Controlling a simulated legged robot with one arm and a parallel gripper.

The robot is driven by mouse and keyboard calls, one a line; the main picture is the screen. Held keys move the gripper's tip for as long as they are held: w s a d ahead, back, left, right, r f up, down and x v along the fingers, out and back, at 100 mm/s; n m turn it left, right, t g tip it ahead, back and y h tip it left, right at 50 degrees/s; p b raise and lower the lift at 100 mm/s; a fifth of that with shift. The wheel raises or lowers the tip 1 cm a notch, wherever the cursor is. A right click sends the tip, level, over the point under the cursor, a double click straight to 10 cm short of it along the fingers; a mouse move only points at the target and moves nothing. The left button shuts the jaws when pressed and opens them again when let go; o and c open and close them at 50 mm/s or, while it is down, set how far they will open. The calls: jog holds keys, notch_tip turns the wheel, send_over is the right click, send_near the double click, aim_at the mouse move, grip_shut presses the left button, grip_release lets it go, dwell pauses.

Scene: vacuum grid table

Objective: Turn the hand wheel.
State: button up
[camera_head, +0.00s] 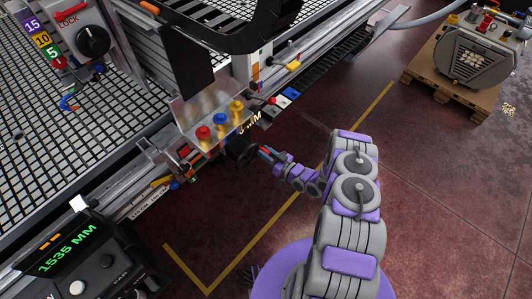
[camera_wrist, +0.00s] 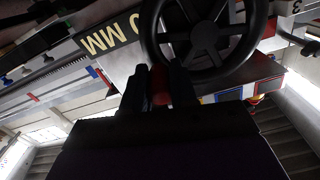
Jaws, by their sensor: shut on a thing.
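The black hand wheel (camera_head: 240,153) stands at the front edge of the machine, below a metal block with red, blue and yellow knobs. In the wrist view the spoked wheel (camera_wrist: 205,38) fills the upper middle, its top cut off by the frame. My gripper (camera_head: 265,152) is beside the wheel on its right in the head view. In the wrist view its two dark fingers (camera_wrist: 159,88) are shut on a red handle (camera_wrist: 160,80) at the wheel's lower left rim. The dark fingers hide most of the handle.
The grid table (camera_head: 95,130) and its rail lie to the left. A control box with a green "1535 MM" display (camera_head: 68,249) stands at the lower left. A pump (camera_head: 475,52) on a wooden pallet is at the upper right. The red floor between is open.

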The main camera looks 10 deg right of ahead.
grip_shut()
jog(key=shift+d+f+m+b, duration=0.1)
jog(key=shift+f+m+b, duration=0.1)
jog(key=shift+f+m, duration=0.4)
jog(key=shift+d+f+m+b, duration=0.1)
jog(key=shift+f+m+b, duration=0.15)
jog(key=shift+m, duration=0.65)
jog(key=shift+a, duration=0.1)
jog(key=o, duration=0.9)
grip_release()
